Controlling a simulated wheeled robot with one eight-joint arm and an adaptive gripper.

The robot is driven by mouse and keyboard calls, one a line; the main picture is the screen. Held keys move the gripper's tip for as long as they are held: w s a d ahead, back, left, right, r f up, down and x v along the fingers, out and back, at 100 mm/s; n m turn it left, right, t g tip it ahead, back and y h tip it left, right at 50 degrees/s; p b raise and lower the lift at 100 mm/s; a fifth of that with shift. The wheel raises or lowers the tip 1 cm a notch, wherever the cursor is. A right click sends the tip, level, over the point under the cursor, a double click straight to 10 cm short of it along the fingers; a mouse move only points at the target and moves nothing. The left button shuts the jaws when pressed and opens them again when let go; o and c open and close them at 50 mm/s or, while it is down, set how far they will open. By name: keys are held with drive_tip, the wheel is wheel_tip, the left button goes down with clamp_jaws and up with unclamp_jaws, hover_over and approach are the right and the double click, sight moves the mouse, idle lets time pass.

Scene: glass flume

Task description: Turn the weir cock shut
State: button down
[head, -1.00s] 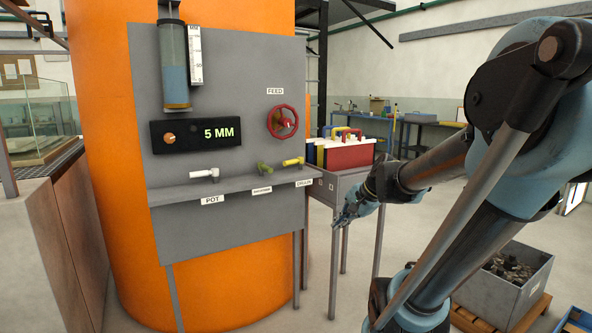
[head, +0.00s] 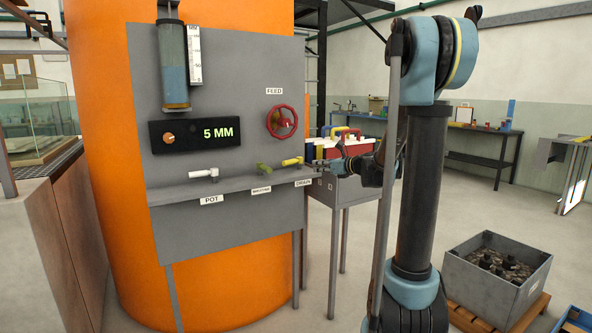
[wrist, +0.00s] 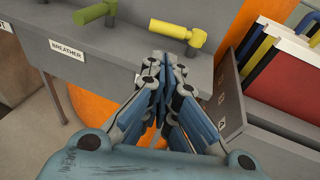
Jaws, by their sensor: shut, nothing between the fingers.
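Three cocks sit along the ledge of the grey panel. A white one (head: 204,173) is above the POT label, a green one (head: 264,168) above the BREATHER label, and a yellow one (head: 292,161) above the DRAIN label. No label reading WEIR shows. In the wrist view the green cock (wrist: 88,16) is at top left and the yellow cock (wrist: 172,29) at top middle, its handle pointing left. My gripper (wrist: 160,62) is shut and empty, just in front of the yellow cock and apart from it. In the head view my gripper (head: 320,163) is small, right of the ledge's end.
A red FEED handwheel (head: 282,122) and a display (head: 211,134) reading 5 MM are on the panel. A stone-filled crate (head: 497,280) is on the floor at right.

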sight(296, 174)
drive_tip(key=x, duration=1.4)
drive_tip(key=shift+w+r, duration=0.15)
drive_tip(key=shift+w, duration=0.05)
drive_tip(key=shift+d+m+t, duration=0.15)
drive_tip(key=shift+m+t, duration=0.15)
